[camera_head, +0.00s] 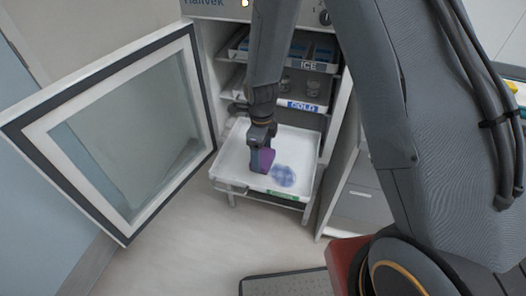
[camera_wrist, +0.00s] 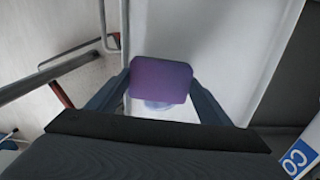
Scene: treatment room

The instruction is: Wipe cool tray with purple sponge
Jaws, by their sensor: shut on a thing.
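My gripper (camera_head: 262,158) is shut on the purple sponge (camera_head: 266,160). In the wrist view the sponge (camera_wrist: 160,80) sits between the two fingers of my gripper (camera_wrist: 160,92). The cool tray (camera_head: 236,158) is white, pulled out low at the front of the open fridge, with a green label at its front edge. The sponge is over or on the tray; I cannot tell whether it touches. A blue stain (camera_head: 283,175) lies on the tray just right of the sponge. In the wrist view part of a bluish mark (camera_wrist: 158,105) shows behind the sponge.
The fridge door (camera_head: 120,135) stands open at the left, near the tray. Above the tray are a shelf labelled COLD (camera_head: 303,106) and one labelled ICE (camera_head: 312,66), holding containers. A grey drawer cabinet (camera_head: 362,200) stands at the right.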

